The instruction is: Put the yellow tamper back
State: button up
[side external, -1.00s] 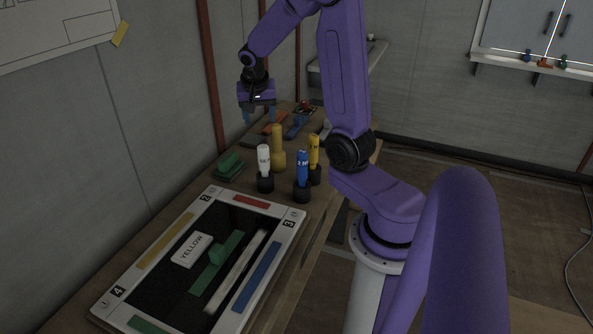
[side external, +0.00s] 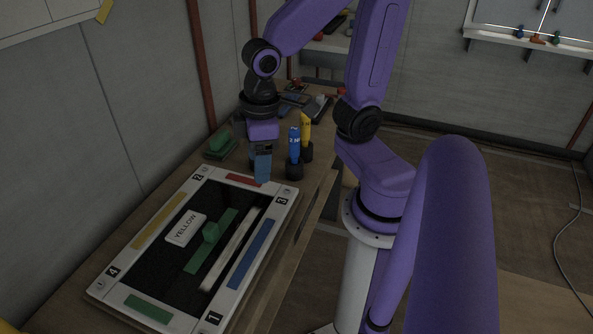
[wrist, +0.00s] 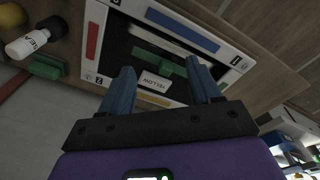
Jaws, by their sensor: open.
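A yellow round-topped piece, which looks like the yellow tamper (wrist: 11,16), shows at the upper left corner of the wrist view, cut off by the frame edge.
Green blocks (side external: 219,147) lie by the wall. The board carries yellow, red, blue and green edge strips.

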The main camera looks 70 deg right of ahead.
jog(key=s+a+n+g, duration=0.1)
jog(key=s+n, duration=0.4)
jog(key=s, duration=0.3)
jog(key=shift+s+a, duration=0.15)
dwell(0.9)
